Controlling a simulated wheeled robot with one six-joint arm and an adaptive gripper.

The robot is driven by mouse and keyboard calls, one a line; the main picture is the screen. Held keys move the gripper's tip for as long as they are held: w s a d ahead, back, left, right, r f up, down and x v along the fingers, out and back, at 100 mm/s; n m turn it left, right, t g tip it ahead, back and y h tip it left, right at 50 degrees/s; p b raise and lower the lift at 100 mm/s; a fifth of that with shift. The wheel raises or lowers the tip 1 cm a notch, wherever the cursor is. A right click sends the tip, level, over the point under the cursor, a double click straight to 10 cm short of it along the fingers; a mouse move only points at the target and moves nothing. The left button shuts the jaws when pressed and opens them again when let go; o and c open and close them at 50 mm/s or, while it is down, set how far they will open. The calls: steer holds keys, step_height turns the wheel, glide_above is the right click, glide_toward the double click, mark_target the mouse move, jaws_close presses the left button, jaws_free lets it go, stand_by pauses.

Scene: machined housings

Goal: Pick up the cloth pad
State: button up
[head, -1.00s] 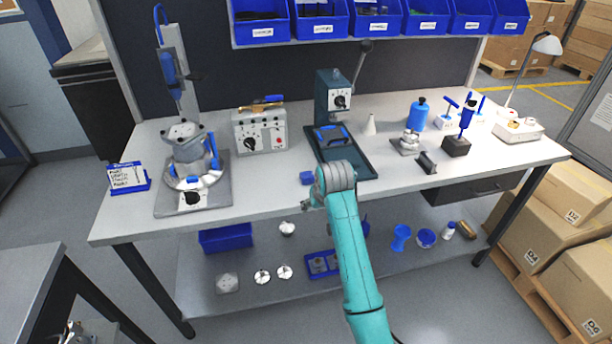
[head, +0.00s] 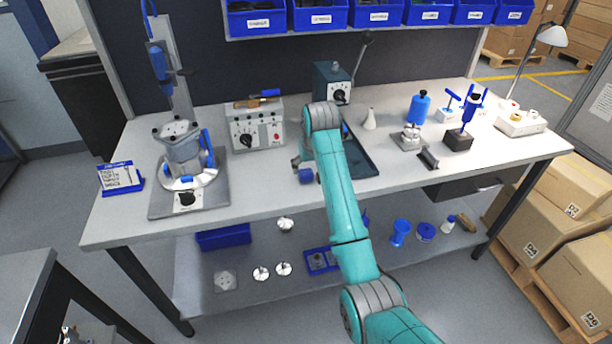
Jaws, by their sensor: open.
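A small blue piece (head: 305,175), which looks like the cloth pad, lies near the front edge of the bench, just left of my teal arm. Its right side is close to or behind the arm, and its weave is too small to make out. My gripper (head: 298,161) shows only as a small part left of the arm's grey joint, just beyond the blue piece. Its fingertips are mostly hidden by the arm. I see nothing held, and I cannot tell whether it touches the blue piece.
A dark tray (head: 363,160) and a press (head: 331,84) stand behind my arm. A grey control box (head: 257,130) and a housing on a fixture plate (head: 218,196) are to the left. A black block (head: 458,140) and a blue bottle (head: 419,107) stand right.

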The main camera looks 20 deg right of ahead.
mark_target(306, 173)
steer(key=shift+a+x, duration=0.2)
steer(key=shift+x, duration=2.4)
steer(key=shift+w, duration=0.1)
steer(key=c, duration=1.2)
steer(key=shift+r, duration=0.15)
step_height(306, 173, up, 10)
steer(key=shift+f, duration=0.1)
